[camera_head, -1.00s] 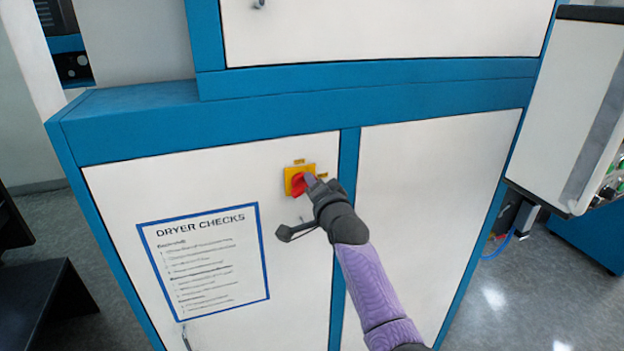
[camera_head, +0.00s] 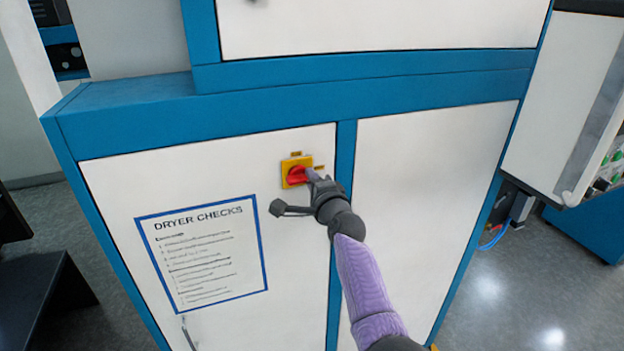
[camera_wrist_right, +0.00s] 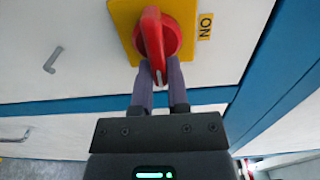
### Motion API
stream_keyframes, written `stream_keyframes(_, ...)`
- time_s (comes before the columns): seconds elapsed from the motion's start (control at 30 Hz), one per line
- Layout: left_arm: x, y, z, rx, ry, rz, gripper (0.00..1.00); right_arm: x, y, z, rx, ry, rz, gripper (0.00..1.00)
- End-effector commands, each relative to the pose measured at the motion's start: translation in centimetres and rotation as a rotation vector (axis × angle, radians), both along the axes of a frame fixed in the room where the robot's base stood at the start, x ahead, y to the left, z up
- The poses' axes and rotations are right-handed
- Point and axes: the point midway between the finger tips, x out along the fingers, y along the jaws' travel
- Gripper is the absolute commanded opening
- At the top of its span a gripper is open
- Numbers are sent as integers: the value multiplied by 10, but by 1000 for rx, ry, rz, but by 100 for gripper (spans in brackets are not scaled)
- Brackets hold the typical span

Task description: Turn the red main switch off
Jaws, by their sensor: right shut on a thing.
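The red switch handle (camera_head: 296,175) sits on a yellow plate (camera_head: 288,163) on the white left door of the blue-framed cabinet. My right gripper (camera_head: 312,175) reaches it from the lower right. In the wrist view, the gripper's fingers (camera_wrist_right: 159,80) are shut on the near end of the red handle (camera_wrist_right: 153,38). In the head view, the handle lies nearly level, towards the small label right of the plate, whose text is too small to read. My left gripper is not in view.
A "DRYER CHECKS" sheet (camera_head: 205,250) is on the same door, left of the switch. A blue upright (camera_head: 346,165) separates it from the bare right door (camera_head: 430,200). A white and grey box (camera_head: 560,100) stands at the right. A dark bench (camera_head: 45,300) is at lower left.

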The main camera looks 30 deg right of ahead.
Motion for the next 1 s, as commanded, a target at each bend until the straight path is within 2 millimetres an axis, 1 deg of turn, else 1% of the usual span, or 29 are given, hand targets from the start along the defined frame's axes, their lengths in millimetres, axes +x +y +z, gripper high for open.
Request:
stream_keyframes(0.43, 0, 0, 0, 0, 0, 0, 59, 0, 0, 0, 10, -2, 1, 0)
stream_keyframes(0.47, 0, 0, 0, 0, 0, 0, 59, 0, 0, 0, 10, -2, 1, 26)
stream_keyframes(0.5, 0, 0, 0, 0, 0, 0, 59, 0, 0, 0, 10, -2, 1, 34)
stream_keyframes(0.6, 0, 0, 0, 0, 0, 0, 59, 0, 0, 0, 9, -2, 1, 54)
stream_keyframes(0.87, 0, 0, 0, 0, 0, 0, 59, 0, 0, 0, 8, -2, 0, 54)
stream_keyframes(0.93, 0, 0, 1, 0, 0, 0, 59, -3, 1, 0, 8, -1, 1, 54)
stream_keyframes(1.0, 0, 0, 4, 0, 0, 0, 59, -10, 3, 0, 9, -2, 2, 54)
